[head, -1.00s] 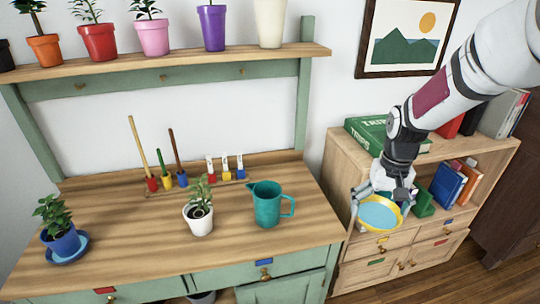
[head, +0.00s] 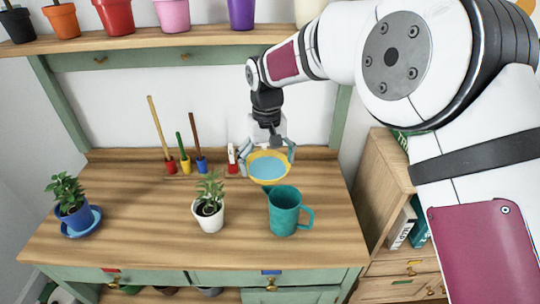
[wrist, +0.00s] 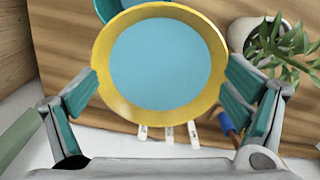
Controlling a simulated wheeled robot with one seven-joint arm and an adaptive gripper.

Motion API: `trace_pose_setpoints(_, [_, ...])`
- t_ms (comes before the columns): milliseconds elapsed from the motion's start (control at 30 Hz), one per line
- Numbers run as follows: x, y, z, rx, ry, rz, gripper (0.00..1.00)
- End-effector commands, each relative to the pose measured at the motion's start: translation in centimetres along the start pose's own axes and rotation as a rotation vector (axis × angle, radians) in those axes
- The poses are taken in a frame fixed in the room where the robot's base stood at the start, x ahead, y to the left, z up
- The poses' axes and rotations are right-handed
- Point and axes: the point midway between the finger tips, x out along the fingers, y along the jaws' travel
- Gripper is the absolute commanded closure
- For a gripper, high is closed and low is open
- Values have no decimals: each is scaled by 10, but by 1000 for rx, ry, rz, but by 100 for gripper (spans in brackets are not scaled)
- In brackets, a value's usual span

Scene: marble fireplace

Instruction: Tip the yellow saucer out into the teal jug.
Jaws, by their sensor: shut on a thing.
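The yellow saucer (head: 252,171) holds a flat light-blue fill and looks level in the head view. My gripper (head: 269,158) is shut on its rim, one finger on each side, as the wrist view shows the saucer (wrist: 102,60) between the two fingers of my gripper (wrist: 160,92). The teal jug (head: 283,212) stands upright on the wooden bench, handle to the right. The saucer is above and behind the jug's mouth in the head view. In the wrist view only a piece of the jug (wrist: 112,8) shows past the saucer's far edge.
A potted plant in a white pot (head: 209,215) stands just left of the jug. Tools in a rack (head: 178,165) stand behind. A blue-potted plant (head: 74,213) is at the far left. A shelf of pots (head: 150,40) runs above. The bench's left middle is clear.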

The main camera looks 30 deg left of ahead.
Motion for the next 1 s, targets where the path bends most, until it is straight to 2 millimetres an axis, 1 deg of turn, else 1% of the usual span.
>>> trace_pose_setpoints(33, [0, -6, -1, -8, 1, 0, 53])
trace_pose_setpoints(100, [1, -9, -2, -12, 0, 0, 53])
trace_pose_setpoints(267, [10, -9, -2, -13, -2, 0, 53])
trace_pose_setpoints(500, [32, -8, -1, -12, -2, 0, 53])
trace_pose_setpoints(600, [21, -6, 2, -8, 69, -39, 53])
trace_pose_setpoints(867, [11, -4, 5, -6, 252, -147, 53])
trace_pose_setpoints(900, [12, -6, 3, -12, 246, -144, 53])
trace_pose_setpoints(1000, [13, -6, 2, -12, 244, -142, 53])
